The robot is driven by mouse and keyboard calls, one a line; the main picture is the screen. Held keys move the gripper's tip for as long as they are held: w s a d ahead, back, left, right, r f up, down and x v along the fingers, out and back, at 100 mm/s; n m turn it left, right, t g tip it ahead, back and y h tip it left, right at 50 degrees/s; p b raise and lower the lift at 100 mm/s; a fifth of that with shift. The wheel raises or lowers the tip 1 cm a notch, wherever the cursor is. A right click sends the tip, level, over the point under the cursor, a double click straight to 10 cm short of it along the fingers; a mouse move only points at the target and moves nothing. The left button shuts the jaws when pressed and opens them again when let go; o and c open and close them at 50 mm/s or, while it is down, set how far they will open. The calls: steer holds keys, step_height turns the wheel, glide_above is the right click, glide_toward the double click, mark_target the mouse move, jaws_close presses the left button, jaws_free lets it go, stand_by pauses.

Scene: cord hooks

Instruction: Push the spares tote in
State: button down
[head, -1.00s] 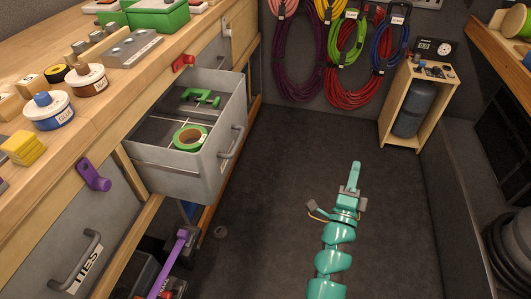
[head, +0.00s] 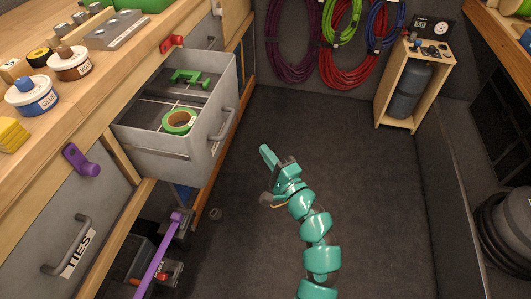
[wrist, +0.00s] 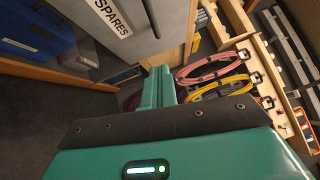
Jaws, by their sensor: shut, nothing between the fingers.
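The spares tote (head: 200,156) is a grey open drawer pulled out from under the wooden bench. It holds a green clamp (head: 190,78) and a roll of green tape (head: 179,121). Its front has a grey handle (head: 223,130). In the wrist view its front (wrist: 148,18) shows at the top, with a SPARES label (wrist: 108,16). My gripper (head: 266,152) is shut and empty, over the floor to the right of the tote's front, apart from it. In the wrist view the closed teal fingers (wrist: 157,88) point past the tote's edge.
The TIES drawer (head: 75,215) is shut at the lower left. A purple lever (head: 80,160) and a red one (head: 171,42) sit on the bench front. Coiled hoses (head: 345,55) hang at the back, beside a wooden cabinet (head: 386,95). The dark floor (head: 370,200) is clear.

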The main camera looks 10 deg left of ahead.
steer(key=w+a+r, duration=0.1)
steer(key=w+a, duration=0.4)
steer(key=a, duration=0.4)
steer(key=shift+w+r, duration=0.3)
steer(key=shift+a, duration=0.1)
